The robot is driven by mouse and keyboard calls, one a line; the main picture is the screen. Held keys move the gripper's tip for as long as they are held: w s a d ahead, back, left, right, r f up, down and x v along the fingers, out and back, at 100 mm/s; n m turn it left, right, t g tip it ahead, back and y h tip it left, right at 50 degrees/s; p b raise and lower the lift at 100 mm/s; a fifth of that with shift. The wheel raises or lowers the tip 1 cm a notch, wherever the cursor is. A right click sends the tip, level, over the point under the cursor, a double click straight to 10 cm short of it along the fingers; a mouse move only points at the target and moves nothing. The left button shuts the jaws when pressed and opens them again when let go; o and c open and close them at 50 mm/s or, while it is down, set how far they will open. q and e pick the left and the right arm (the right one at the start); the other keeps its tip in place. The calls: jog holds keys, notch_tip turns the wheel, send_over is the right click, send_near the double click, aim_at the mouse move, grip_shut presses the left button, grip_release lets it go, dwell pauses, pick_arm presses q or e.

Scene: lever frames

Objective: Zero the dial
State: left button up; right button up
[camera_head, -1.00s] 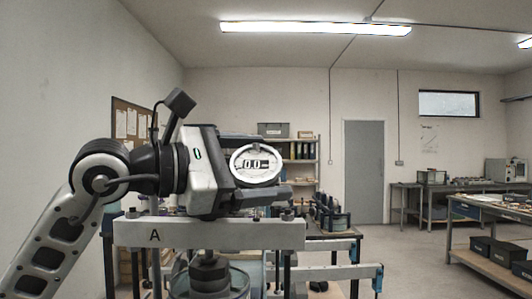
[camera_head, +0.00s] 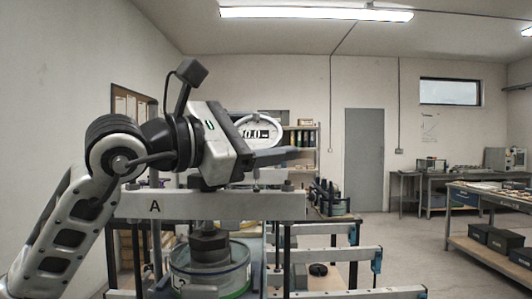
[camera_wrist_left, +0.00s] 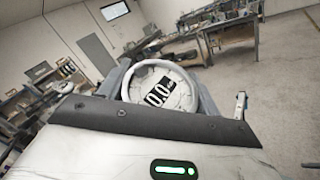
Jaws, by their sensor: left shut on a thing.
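The dial (camera_head: 262,128) is a round white-rimmed gauge standing above the white beam marked A (camera_head: 200,205). Its dark window shows digits that look like 0.0, with the last part too small to read. My left gripper (camera_head: 278,145) is shut on the dial, tilted, with a dark finger across its lower side. In the left wrist view the dial (camera_wrist_left: 160,88) sits beyond the gripper's dark front edge, its big digits 0 0 tilted. Part of its lower rim is hidden there. My right gripper is not in view.
Below the beam stands a round glass-sided vessel (camera_head: 212,268) with a dark fitting on top. More white beams (camera_head: 335,253) lie to the right. A workbench (camera_head: 470,200) with dark bins stands at far right. The floor between is clear.

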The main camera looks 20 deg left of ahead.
pick_arm(q)
jog(key=shift+f+t+b, duration=0.25)
jog(key=shift+t+b, duration=0.15)
jog(key=shift+r+n, duration=0.3)
jog(key=shift+n, duration=0.2)
jog(key=o, duration=1)
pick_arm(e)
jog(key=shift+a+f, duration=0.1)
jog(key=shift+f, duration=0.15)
pick_arm(q)
jog(key=shift+a, duration=0.1)
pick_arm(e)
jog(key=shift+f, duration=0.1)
pick_arm(q)
jog(key=shift+s+a+f, duration=0.1)
jog(key=shift+s, duration=0.05)
jog(key=b+v, duration=0.5)
jog(key=v, duration=1)
jog(key=shift+s, duration=0.3)
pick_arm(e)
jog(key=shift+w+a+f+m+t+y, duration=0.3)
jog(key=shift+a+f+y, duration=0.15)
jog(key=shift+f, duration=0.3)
